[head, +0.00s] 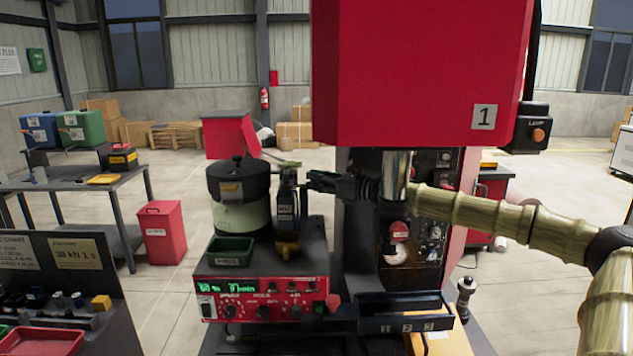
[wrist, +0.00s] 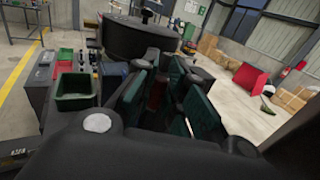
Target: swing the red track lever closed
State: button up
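A small red knob (head: 333,302), which looks like the end of the track lever, shows at the front right corner of the bowl feeder's base (head: 262,298), beside a dark track. How far the lever is swung is hard to tell. My gripper (head: 314,181) is above and behind the knob, apart from it, pointing left near a dark bottle-like part (head: 287,205). In the wrist view my gripper (wrist: 160,88) shows its green-padded fingers spread apart. A dark reddish strip (wrist: 157,92) shows between them; I cannot tell what it belongs to or whether it is touched.
The feeder bowl (head: 240,190) and a green bin (head: 231,250) stand on the base. A dark numbered tray (head: 405,314) lies right of the knob. A large red machine head (head: 415,70) hangs above my arm. A dark tool rack (head: 70,290) stands at left.

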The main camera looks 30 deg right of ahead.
jog(key=shift+d, duration=0.15)
grip_shut()
dwell(0.8)
jog(key=o, duration=0.7)
grip_release()
jog(key=shift+a, duration=0.25)
jog(key=shift+a+r, duration=0.1)
jog(key=shift+a, duration=0.1)
jog(key=shift+s+r, duration=0.1)
jog(key=shift+s, duration=0.05)
